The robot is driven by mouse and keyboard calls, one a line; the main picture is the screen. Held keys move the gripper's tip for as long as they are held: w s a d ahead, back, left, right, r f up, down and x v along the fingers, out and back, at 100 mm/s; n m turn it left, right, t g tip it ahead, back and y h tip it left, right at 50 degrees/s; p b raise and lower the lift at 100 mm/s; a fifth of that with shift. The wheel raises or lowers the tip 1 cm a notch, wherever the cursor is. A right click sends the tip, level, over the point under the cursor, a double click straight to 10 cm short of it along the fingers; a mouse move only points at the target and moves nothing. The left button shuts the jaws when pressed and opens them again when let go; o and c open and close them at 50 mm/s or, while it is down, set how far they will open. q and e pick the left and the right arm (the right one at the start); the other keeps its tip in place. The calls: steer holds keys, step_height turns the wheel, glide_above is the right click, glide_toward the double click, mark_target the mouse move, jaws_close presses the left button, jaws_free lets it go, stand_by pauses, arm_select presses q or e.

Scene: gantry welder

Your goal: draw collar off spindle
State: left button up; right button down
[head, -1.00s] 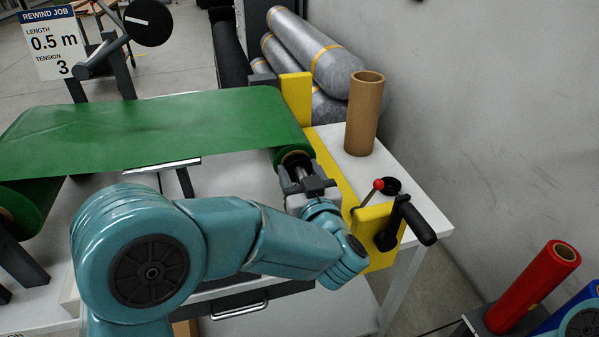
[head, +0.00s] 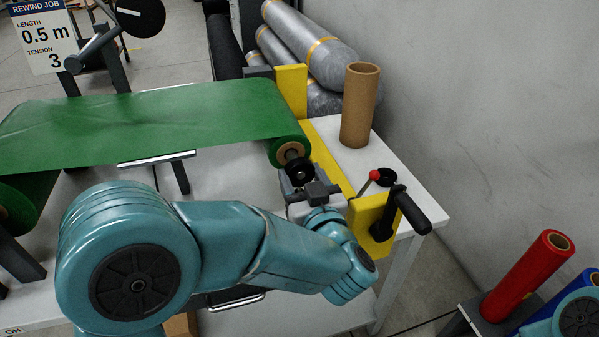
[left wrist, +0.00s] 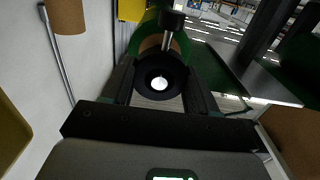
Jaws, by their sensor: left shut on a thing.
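The collar (head: 299,171) is a black ring just in front of the green roll's brown core (head: 290,151). My left gripper (head: 307,184) is shut on it. In the left wrist view the collar (left wrist: 149,85) sits between the two fingers, its round hole showing bright in the middle. A black knob on a metal stem (left wrist: 172,20) stands above it there. A dark piece of the spindle (head: 293,156) shows between core and collar. I cannot tell whether the spindle still reaches into the collar. My right gripper is out of view.
A yellow bracket (head: 368,215) with a black crank handle (head: 414,213) and a red-knobbed lever (head: 374,175) stands close right of my left gripper. A cardboard tube (head: 360,105) stands on the white table (head: 412,190). A red roll (head: 528,275) is at lower right.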

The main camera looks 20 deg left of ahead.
arm_select(q)
steer(key=shift+v, duration=2.4)
